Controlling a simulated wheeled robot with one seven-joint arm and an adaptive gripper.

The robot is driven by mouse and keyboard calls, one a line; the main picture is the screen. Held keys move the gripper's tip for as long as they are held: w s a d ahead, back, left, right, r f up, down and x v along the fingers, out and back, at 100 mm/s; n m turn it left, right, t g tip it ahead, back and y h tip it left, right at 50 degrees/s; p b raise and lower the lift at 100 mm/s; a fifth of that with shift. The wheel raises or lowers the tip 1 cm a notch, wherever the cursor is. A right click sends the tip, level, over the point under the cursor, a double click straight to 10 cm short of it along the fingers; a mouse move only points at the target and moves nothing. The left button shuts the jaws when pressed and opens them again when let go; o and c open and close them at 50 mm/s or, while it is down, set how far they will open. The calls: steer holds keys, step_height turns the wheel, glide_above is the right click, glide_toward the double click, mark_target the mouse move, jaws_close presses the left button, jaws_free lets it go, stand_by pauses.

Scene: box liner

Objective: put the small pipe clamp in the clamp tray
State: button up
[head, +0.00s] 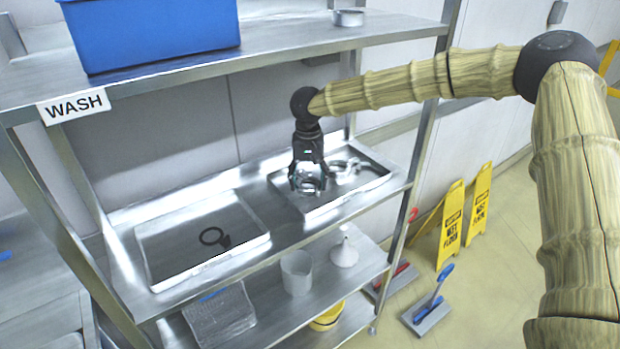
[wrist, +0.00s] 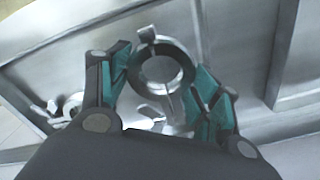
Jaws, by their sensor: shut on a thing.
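My gripper (head: 307,181) is above the right-hand tray (head: 372,185) on the middle shelf, pointing down. It is shut on a shiny metal ring-shaped clamp with a small tab, the pipe clamp (wrist: 186,62). In the wrist view the ring sits between the two teal-padded fingers (wrist: 164,88). The right-hand tray also holds other metal clamps (head: 345,165); some show at the left of the wrist view (wrist: 72,104). I cannot tell whether the held clamp touches the tray floor.
A left-hand tray (head: 165,270) holds a dark ring with a stub (head: 213,237). The upper shelf (head: 290,40) carries a blue bin (head: 150,32) and a metal ring (head: 348,17). Shelf posts stand beside the trays. A white cup (head: 296,272) and funnel (head: 344,250) stand below.

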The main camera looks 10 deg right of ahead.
mark_target(311, 177)
steer(key=shift+w+d+r, duration=0.2)
steer(key=shift+w+d, duration=0.2)
steer(key=shift+w, duration=0.15)
steer(key=shift+w+d+f+p, duration=0.2)
steer(key=shift+w+f+p, duration=0.15)
steer(key=shift+w+p, duration=0.35)
steer(key=shift+s+f+p, duration=0.1)
steer(key=shift+f+p, duration=0.75)
steer(key=shift+f, duration=0.8)
steer(key=shift+f, duration=0.1)
steer(key=o, duration=1.2)
steer(key=shift+c, duration=0.2)
steer(key=shift+r+b, duration=1.7)
steer(key=shift+r, duration=2.2)
steer(key=shift+s+f, duration=0.1)
steer(key=shift+f, duration=0.05)
